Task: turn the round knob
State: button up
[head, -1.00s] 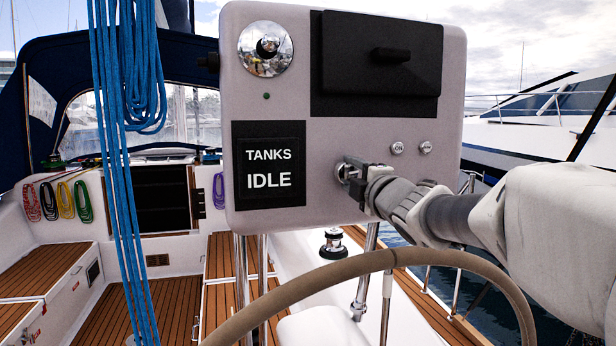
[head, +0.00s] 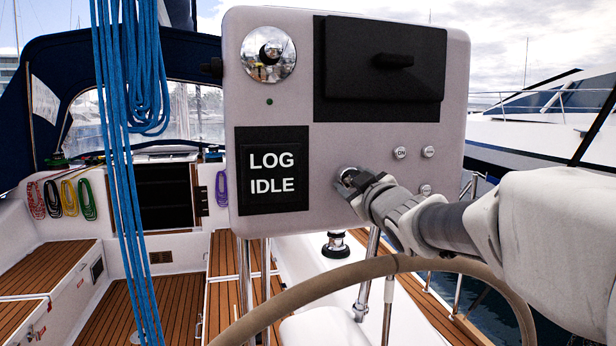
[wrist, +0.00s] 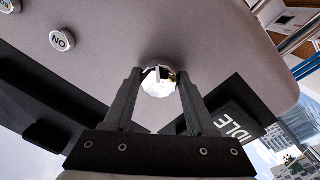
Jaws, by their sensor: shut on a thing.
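The small shiny round knob (head: 346,174) is on the lower middle of the grey panel (head: 340,140), partly hidden by my gripper. My gripper (head: 352,182) is shut on it. In the wrist view the faceted knob (wrist: 158,82) sits between my two fingertips (wrist: 160,76). A pale bar or mark shows across its face. The black display (head: 272,171) to the left of the knob reads LOG IDLE.
A larger chrome round fitting (head: 268,55) is at the panel's top left, a black box (head: 378,70) at top right. Small push buttons (head: 400,153) lie right of my gripper. A steering wheel rim (head: 310,285) curves below. Blue ropes (head: 120,150) hang at left.

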jog(key=m+p, duration=0.2)
jog(key=m, duration=0.2)
jog(key=shift+a+r+m, duration=0.1)
jog(key=shift+r+m, duration=0.05)
jog(key=shift+m, duration=0.25)
jog(key=shift+m+p, duration=0.95)
jog(key=shift+m, duration=1.05)
jog(key=o, duration=1.4)
jog(key=shift+c, duration=0.2)
jog(key=s+d, duration=0.2)
jog(key=s, duration=1.5)
jog(key=shift+s+d, duration=0.15)
jog(key=shift+f+g+h, duration=0.2)
jog(key=shift+g+h, duration=0.1)
